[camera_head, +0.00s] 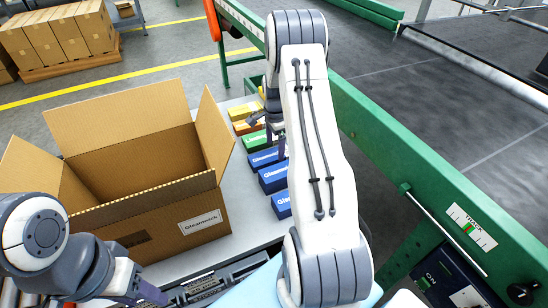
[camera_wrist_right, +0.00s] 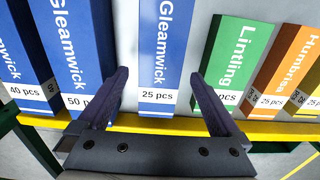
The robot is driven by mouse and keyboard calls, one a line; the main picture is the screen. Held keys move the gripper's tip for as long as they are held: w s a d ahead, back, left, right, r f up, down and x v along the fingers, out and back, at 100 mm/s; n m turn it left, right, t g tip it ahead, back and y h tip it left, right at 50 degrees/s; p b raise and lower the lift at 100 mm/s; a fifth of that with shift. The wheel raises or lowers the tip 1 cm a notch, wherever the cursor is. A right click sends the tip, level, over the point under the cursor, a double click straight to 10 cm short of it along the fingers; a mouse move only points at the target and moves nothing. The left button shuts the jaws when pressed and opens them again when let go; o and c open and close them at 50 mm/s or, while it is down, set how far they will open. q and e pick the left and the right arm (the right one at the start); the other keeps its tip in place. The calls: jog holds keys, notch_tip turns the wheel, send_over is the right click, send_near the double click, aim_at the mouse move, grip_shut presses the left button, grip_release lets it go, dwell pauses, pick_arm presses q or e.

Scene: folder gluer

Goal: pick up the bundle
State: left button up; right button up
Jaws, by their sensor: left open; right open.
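Several printed bundles lie in a row on the grey table. A blue Gleamwick bundle marked 25 pcs (camera_wrist_right: 165,50) (camera_head: 262,160) lies beside a green Lintling bundle (camera_wrist_right: 237,60) (camera_head: 253,140). On its other side are blue Gleamwick bundles marked 50 pcs (camera_wrist_right: 78,45) and 40 pcs (camera_wrist_right: 22,60). My right gripper (camera_wrist_right: 156,76) is open, its fingers on either side of the 25 pcs bundle's end in the right wrist view; contact cannot be told. In the head view my right arm partly hides the row. My left gripper (camera_head: 150,293) is open and empty near the bottom left.
An open cardboard box (camera_head: 150,205) labelled Gleamwick stands on the table (camera_head: 240,225) left of the row. An orange Humbrisa bundle (camera_wrist_right: 288,65) lies past the green one. A green machine rail (camera_head: 400,160) runs close on the right. Stacked cartons (camera_head: 60,35) stand at the back left.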

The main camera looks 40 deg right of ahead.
aim_at(275, 157)
notch_tip(275, 157, down, 3)
jog(key=shift+r, duration=0.2)
jog(key=c, duration=1.4)
